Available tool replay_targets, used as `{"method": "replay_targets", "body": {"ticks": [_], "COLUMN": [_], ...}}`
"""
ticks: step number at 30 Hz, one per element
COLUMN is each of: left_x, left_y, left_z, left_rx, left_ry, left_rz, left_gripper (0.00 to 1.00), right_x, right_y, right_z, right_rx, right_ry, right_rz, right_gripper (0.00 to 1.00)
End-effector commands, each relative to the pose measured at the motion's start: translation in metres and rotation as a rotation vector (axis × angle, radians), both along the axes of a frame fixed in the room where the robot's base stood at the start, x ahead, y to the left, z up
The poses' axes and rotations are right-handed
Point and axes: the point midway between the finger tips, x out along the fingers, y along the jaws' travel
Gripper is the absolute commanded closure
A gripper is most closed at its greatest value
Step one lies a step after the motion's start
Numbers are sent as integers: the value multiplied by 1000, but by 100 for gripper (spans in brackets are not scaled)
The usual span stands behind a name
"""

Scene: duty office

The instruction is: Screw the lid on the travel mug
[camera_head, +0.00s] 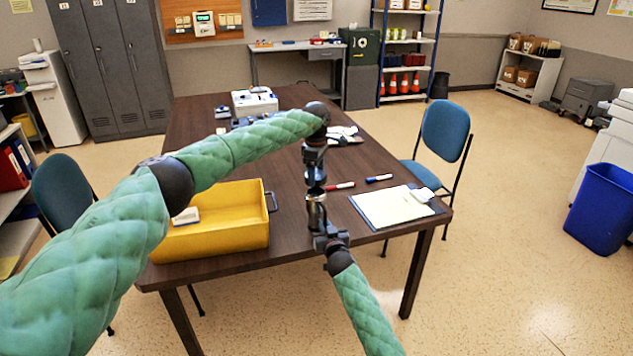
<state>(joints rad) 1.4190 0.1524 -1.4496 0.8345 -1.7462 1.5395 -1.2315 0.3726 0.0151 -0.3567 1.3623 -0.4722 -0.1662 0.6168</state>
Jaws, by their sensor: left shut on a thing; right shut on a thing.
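My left gripper (315,172) points straight down above the table and is shut on the small dark lid (315,187). Directly below it, the travel mug (316,212), dark with a shiny metallic band, stands upright. My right gripper (322,233) comes in from below and is shut on the lower part of the mug. The lid is right above the mug's top, in line with it. I cannot tell whether the lid touches the rim, as these parts are small and dark.
A yellow bin (235,240) with a dark handle stands left of the mug on the brown table (300,245). A clipboard (395,208), a red marker (340,187) and a blue marker (379,178) lie to the right. A white box (254,103) is farther back. Blue chairs flank the table.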

Motion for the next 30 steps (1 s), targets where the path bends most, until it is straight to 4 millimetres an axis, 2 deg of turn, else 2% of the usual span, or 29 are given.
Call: {"method": "replay_targets", "body": {"ticks": [3,6,22,30], "left_x": [-1,-1,-1,-1], "left_y": [0,0,0,0], "left_z": [-16,-23,-24,-36], "left_rx": [0,-1,-2,-5], "left_ry": [2,0,1,0], "left_rz": [0,0,0,-3], "left_gripper": [55,55,55,55], "right_x": [0,0,0,0], "right_y": [-1,-1,-1,-1], "right_z": [0,0,-1,-1], "right_rx": [-1,-1,-1,-1], "right_ry": [1,1,1,1], "right_rz": [-1,-1,-1,-1], "right_gripper": [100,100,100,100]}}
